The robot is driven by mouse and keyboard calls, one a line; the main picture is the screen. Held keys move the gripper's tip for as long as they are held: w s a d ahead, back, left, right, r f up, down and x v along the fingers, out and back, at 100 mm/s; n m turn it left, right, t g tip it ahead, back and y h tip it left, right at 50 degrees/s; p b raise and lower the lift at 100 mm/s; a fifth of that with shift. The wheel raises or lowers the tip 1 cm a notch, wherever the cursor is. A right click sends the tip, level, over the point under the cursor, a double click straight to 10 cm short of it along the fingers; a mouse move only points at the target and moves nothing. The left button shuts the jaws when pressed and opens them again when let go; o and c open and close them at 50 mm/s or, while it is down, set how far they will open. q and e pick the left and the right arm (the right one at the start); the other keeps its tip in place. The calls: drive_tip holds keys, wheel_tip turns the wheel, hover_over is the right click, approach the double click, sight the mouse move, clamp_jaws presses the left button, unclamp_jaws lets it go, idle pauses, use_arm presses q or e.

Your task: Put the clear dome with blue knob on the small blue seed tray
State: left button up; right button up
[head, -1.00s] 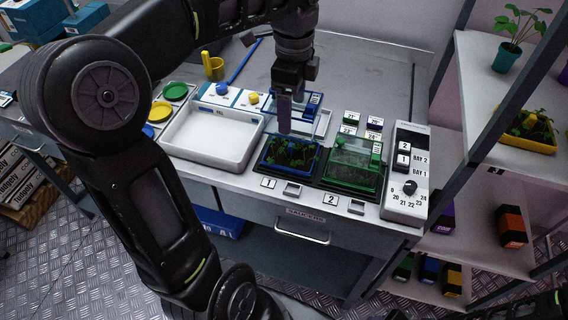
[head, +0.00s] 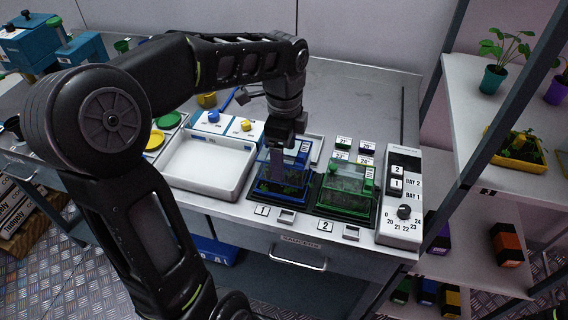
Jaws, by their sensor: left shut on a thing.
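The clear dome with blue knob (head: 299,163) is in my left gripper (head: 281,152), which points down and is shut on it. The dome is right over the small blue seed tray (head: 268,197), with its outline lined up with the tray. Whether its lower edge touches the tray rim or is just above it I cannot tell. The blue knob is hidden or hard to make out at the gripper. Green seedlings show in the tray, which stands in the dark holder at spot 1. My right gripper is not in view.
At spot 2, close on the right, a green tray (head: 341,208) has a clear green-edged dome. A white basin (head: 207,165) is on the left, and a control box with a dial (head: 404,212) is on the right. Small numbered blocks (head: 367,149) stand behind.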

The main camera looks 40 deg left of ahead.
use_arm(q)
drive_tip(key=shift+f, duration=1.85)
drive_tip(key=shift+f, duration=0.15)
drive_tip(key=o, duration=1.4)
wheel_tip(320, 180, up, 12)
drive_tip(key=shift+r+p, duration=0.2)
drive_tip(key=shift+p, duration=0.25)
